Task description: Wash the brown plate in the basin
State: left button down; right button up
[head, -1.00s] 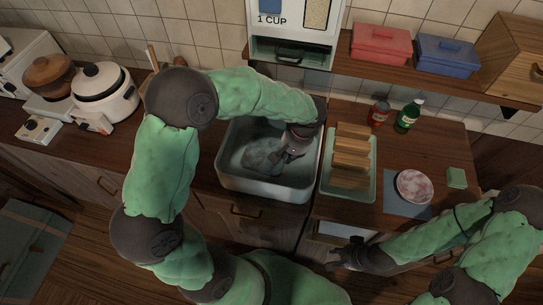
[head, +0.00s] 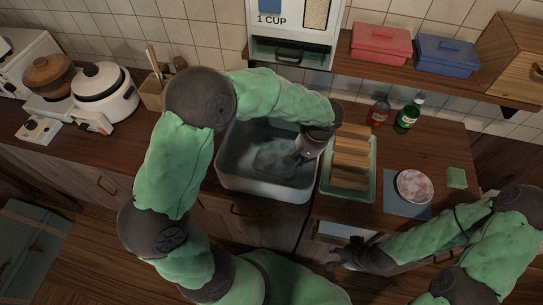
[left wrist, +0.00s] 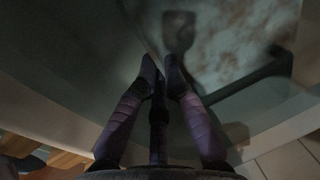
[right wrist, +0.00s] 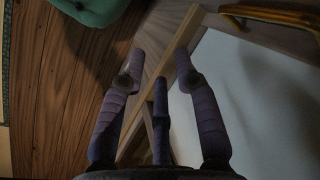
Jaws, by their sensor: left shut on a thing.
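The grey basin (head: 232,180) is set into the counter at the middle of the head view. A mottled plate (head: 275,158), bluish with brown patches, lies tilted inside it; in the left wrist view the plate (left wrist: 230,45) shows pale with brown blotches. My left gripper (head: 296,158) reaches down into the basin on its right side and is shut on the plate's edge; in the left wrist view its fingertips (left wrist: 162,68) are close together there. My right gripper (head: 332,258) is open and empty, low in front of the counter; its fingers (right wrist: 160,72) stand apart in the right wrist view.
A green rack (head: 330,190) with upright wooden pieces (head: 352,158) stands right of the basin. Beyond are a red-white plate (head: 414,186) on a blue cloth (head: 398,208), a green sponge (head: 457,178) and two bottles (head: 407,117). A dispenser (head: 292,22) hangs above the basin.

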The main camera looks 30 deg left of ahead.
pick_arm(q)
jog(key=shift+s+a, duration=0.2)
jog(key=shift+a, duration=0.55)
jog(key=shift+s+a, duration=0.2)
jog(key=shift+a, duration=0.6)
jog(key=shift+s+a, duration=0.2)
jog(key=shift+a, duration=0.55)
jog(key=shift+w+d, duration=0.2)
jog(key=shift+d, duration=0.6)
jog(key=shift+w+d, duration=0.25)
jog(key=shift+d, duration=0.6)
jog(key=shift+w+d, duration=0.2)
jog(key=shift+d, duration=0.6)
jog(key=shift+s+a, duration=0.2)
jog(key=shift+a, duration=0.6)
jog(key=shift+s+a, duration=0.25)
jog(key=shift+a, duration=0.6)
jog(key=shift+s+a, duration=0.2)
jog(key=shift+a, duration=0.6)
jog(key=shift+d, duration=0.15)
